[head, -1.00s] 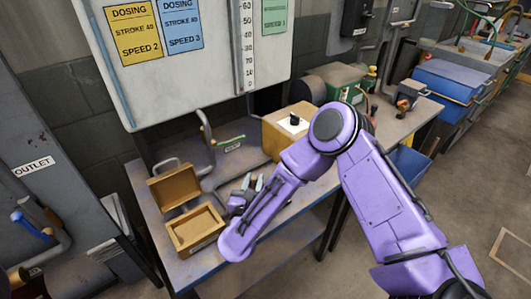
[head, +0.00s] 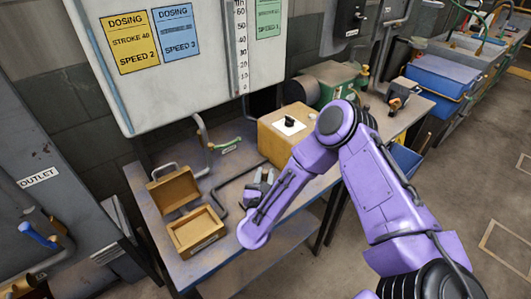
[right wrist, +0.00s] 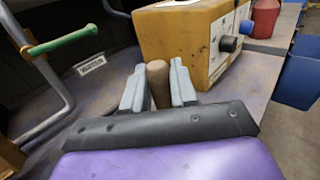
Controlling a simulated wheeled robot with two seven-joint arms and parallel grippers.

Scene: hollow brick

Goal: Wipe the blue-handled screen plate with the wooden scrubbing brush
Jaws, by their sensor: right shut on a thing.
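My right gripper (head: 263,176) is over the workbench, in front of the yellow-brown box. In the right wrist view its two grey fingers (right wrist: 158,82) are shut on a brown, rounded wooden piece, which looks like the handle of the scrubbing brush (right wrist: 158,80). The brush's lower part and bristles are hidden behind the gripper. A blue handle (head: 38,235) shows at the left edge below the OUTLET label, apart from the gripper. I cannot make out a screen plate on it. My left gripper is not in view.
The workbench (head: 175,268) carries an open wooden box (head: 198,232) at the left. A yellow-brown control box (head: 280,145) stands close behind the gripper. A green-handled lever (head: 224,145) and grey pipes are at the back. A blue bin (head: 405,158) stands beyond the right side.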

